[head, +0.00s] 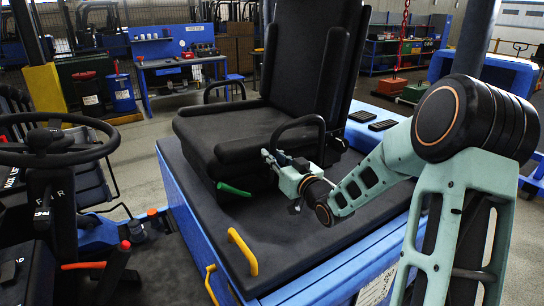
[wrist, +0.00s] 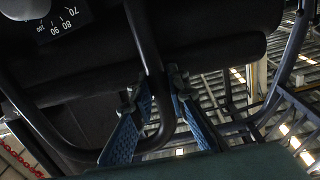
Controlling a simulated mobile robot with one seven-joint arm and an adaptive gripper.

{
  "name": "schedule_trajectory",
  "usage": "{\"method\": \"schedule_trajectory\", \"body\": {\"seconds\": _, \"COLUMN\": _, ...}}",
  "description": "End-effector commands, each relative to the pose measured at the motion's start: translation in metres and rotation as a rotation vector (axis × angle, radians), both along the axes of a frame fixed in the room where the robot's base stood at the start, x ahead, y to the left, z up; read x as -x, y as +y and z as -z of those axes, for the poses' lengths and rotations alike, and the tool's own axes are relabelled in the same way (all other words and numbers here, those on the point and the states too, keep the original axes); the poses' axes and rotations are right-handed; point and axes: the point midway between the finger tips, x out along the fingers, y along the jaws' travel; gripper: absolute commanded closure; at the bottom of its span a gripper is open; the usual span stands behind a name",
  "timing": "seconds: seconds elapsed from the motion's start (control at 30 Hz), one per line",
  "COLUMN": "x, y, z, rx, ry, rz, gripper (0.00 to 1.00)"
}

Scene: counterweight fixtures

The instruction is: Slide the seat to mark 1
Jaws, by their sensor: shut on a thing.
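The black seat (head: 238,128) stands on the dark top of a blue base, its backrest (head: 312,50) upright at the back. A black looped armrest (head: 298,126) is on its right side. My gripper (head: 272,158) is at this armrest, low beside the cushion. In the wrist view my gripper (wrist: 153,92) has its two blue-padded fingers on either side of the black armrest tube (wrist: 148,40), shut on it. A green lever (head: 233,189) sticks out under the seat's front. I cannot make out mark 1 in either view.
A yellow handle (head: 242,252) rises from the base's front edge. A steering wheel (head: 50,140) and levers are at the left. A label with numbers (wrist: 62,22) shows in the wrist view. A blue workbench (head: 180,62) stands behind.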

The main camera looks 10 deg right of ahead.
Motion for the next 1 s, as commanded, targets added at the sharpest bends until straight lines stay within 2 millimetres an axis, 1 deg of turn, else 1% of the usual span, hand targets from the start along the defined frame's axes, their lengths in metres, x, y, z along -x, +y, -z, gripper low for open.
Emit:
{"method": "schedule_trajectory", "body": {"seconds": 0.03, "x": -0.005, "y": -0.014, "z": 0.0, "rx": 0.001, "ry": -0.004, "rz": 0.013, "gripper": 1.0}}
{"method": "schedule_trajectory", "body": {"seconds": 0.07, "x": -0.008, "y": -0.02, "z": 0.0, "rx": 0.001, "ry": -0.005, "rz": 0.015, "gripper": 1.0}}
{"method": "schedule_trajectory", "body": {"seconds": 0.1, "x": -0.012, "y": -0.031, "z": 0.0, "rx": 0.001, "ry": -0.006, "rz": 0.018, "gripper": 1.0}}
{"method": "schedule_trajectory", "body": {"seconds": 0.13, "x": -0.012, "y": -0.031, "z": -0.001, "rx": 0.001, "ry": -0.006, "rz": 0.017, "gripper": 1.0}}
{"method": "schedule_trajectory", "body": {"seconds": 0.17, "x": -0.014, "y": -0.038, "z": -0.001, "rx": 0.001, "ry": -0.006, "rz": 0.02, "gripper": 1.0}}
{"method": "schedule_trajectory", "body": {"seconds": 0.3, "x": -0.028, "y": -0.076, "z": -0.001, "rx": 0.001, "ry": -0.005, "rz": 0.027, "gripper": 1.0}}
{"method": "schedule_trajectory", "body": {"seconds": 0.4, "x": -0.035, "y": -0.093, "z": -0.002, "rx": -0.001, "ry": -0.004, "rz": 0.027, "gripper": 1.0}}
{"method": "schedule_trajectory", "body": {"seconds": 0.5, "x": -0.039, "y": -0.102, "z": -0.001, "rx": 0.0, "ry": -0.002, "rz": 0.023, "gripper": 1.0}}
{"method": "schedule_trajectory", "body": {"seconds": 0.6, "x": -0.04, "y": -0.106, "z": 0.0, "rx": 0.001, "ry": 0.0, "rz": 0.022, "gripper": 1.0}}
{"method": "schedule_trajectory", "body": {"seconds": 0.87, "x": -0.04, "y": -0.106, "z": 0.001, "rx": 0.003, "ry": 0.003, "rz": 0.023, "gripper": 1.0}}
{"method": "schedule_trajectory", "body": {"seconds": 0.9, "x": -0.04, "y": -0.106, "z": 0.001, "rx": 0.003, "ry": 0.003, "rz": 0.023, "gripper": 0.81}}
{"method": "schedule_trajectory", "body": {"seconds": 1.0, "x": -0.04, "y": -0.105, "z": 0.001, "rx": 0.003, "ry": 0.003, "rz": 0.021, "gripper": 0.7}}
